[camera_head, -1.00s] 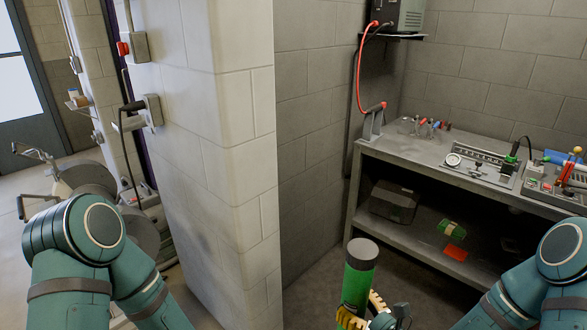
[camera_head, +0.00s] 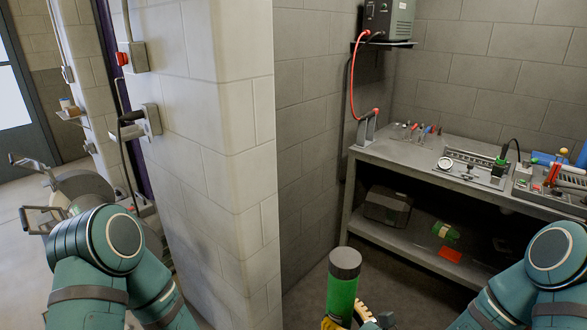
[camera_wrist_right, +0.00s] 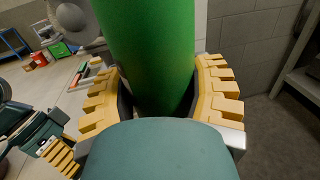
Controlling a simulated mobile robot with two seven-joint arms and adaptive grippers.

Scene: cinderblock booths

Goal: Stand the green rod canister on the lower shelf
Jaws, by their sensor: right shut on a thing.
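The green rod canister (camera_head: 341,296) has a dark grey cap and stands nearly upright at the bottom of the head view. My right gripper (camera_head: 347,319) is shut around its lower part. In the right wrist view the green body (camera_wrist_right: 147,45) fills the space between the yellow-padded fingers (camera_wrist_right: 157,80). The lower shelf (camera_head: 405,241) is under the grey workbench, beyond and right of the canister, with a gap between. My left gripper (camera_wrist_right: 60,160) shows only partly at the wrist view's lower left; its opening is unclear. It is out of the head view.
On the lower shelf are a dark box (camera_head: 387,206), a green item (camera_head: 446,230) and an orange-red card (camera_head: 450,255). The workbench top (camera_head: 400,150) overhangs it and holds tools and instruments. A block wall corner (camera_head: 235,180) stands close on the left.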

